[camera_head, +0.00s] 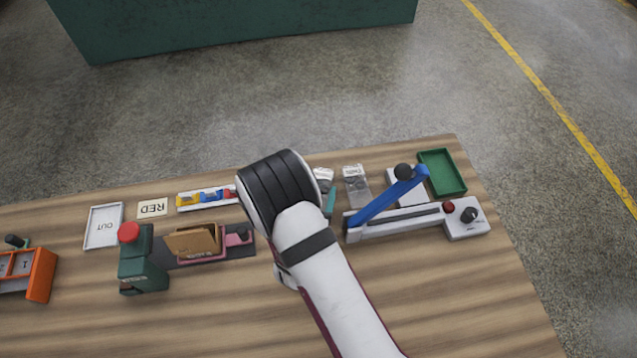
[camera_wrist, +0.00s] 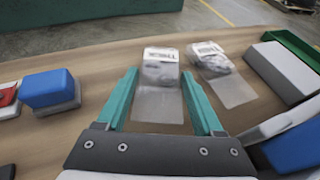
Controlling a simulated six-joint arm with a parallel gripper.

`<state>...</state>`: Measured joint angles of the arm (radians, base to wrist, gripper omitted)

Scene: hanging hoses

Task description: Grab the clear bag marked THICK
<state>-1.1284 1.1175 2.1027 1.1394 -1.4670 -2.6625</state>
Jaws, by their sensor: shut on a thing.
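A clear bag with a white label and grey contents (camera_wrist: 160,75) lies between the two teal fingers of my gripper (camera_wrist: 159,78) in the wrist view. Its label seems to read THICK, though it is small and blurred. My gripper is shut on this bag, one finger along each side. In the head view my arm hides most of the bag; a bit of it (camera_head: 323,175) shows beside a teal finger. A second clear bag (camera_head: 356,186) lies just right of it, also in the wrist view (camera_wrist: 215,62); its label is too blurred to read.
Right of the bags stand a blue-levered sealer (camera_head: 390,222) and a green tray (camera_head: 442,172). To the left are a rack of coloured blocks (camera_head: 207,197), a RED card (camera_head: 153,208), an OUT tray (camera_head: 104,226) and a green device with a red knob (camera_head: 142,262).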

